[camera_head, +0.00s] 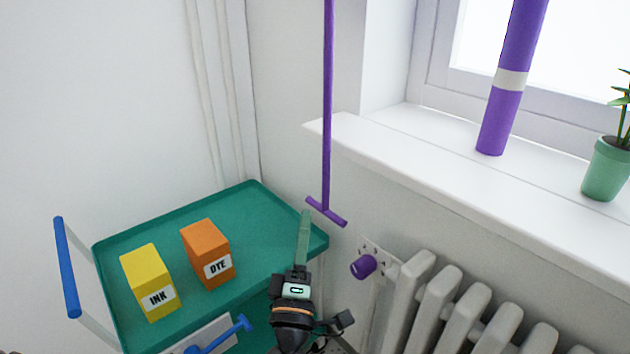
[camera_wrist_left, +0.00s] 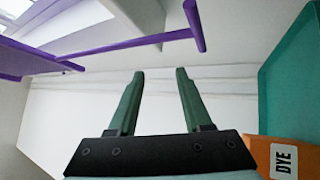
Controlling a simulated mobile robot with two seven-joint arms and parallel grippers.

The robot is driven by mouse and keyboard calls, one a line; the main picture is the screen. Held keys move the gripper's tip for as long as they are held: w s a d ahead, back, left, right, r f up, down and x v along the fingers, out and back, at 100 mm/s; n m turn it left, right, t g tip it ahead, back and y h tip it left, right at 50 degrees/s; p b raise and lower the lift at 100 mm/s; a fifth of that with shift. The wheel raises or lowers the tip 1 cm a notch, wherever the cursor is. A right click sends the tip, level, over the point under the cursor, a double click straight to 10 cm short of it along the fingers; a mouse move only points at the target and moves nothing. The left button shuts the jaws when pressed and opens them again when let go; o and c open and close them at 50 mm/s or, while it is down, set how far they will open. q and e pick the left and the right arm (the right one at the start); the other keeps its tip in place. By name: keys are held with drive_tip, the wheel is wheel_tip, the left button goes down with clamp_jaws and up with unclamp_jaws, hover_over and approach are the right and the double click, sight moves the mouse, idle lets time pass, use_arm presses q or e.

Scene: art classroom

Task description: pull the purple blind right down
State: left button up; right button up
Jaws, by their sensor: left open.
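A thin purple pull rod (camera_head: 328,100) hangs down in the head view and ends in a short purple crossbar (camera_head: 326,211). In the left wrist view the pull rod (camera_wrist_left: 130,43) runs to its crossbar (camera_wrist_left: 195,25), above and beyond the fingers. A purple sheet, seemingly the blind (camera_wrist_left: 30,61), shows at that view's left edge; the head view does not show it. My left gripper (camera_head: 306,213) is open and empty, its fingertips just left of the crossbar in the head view and apart from it in the wrist view (camera_wrist_left: 160,72). My right gripper is not in view.
A green trolley tray (camera_head: 250,200) holds a yellow ink box (camera_head: 148,283) and an orange dye box (camera_head: 207,254). Right are a white sill (camera_head: 400,140), a purple tube (camera_head: 502,110), a potted plant (camera_head: 605,168), a purple knob (camera_head: 363,266) and a radiator (camera_head: 440,305).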

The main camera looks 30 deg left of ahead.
use_arm(q)
drive_tip(key=w+a+f+n+g, duration=0.1)
drive_tip(key=w+a+n, duration=0.1)
drive_tip(key=w, duration=0.5)
drive_tip(key=w+a+f+n+g, duration=0.1)
drive_tip(key=w+a+n+g, duration=0.1)
drive_tip(key=w, duration=0.5)
drive_tip(key=shift+w+a+f+b, duration=0.15)
drive_tip(key=shift+a+f+b, duration=0.2)
drive_tip(key=shift+a, duration=0.55)
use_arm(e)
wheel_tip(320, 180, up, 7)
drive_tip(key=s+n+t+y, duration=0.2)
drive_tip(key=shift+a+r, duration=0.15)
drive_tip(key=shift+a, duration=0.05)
use_arm(q)
drive_tip(key=shift+c, duration=0.4)
clamp_jaws()
drive_tip(key=shift+h, duration=0.3)
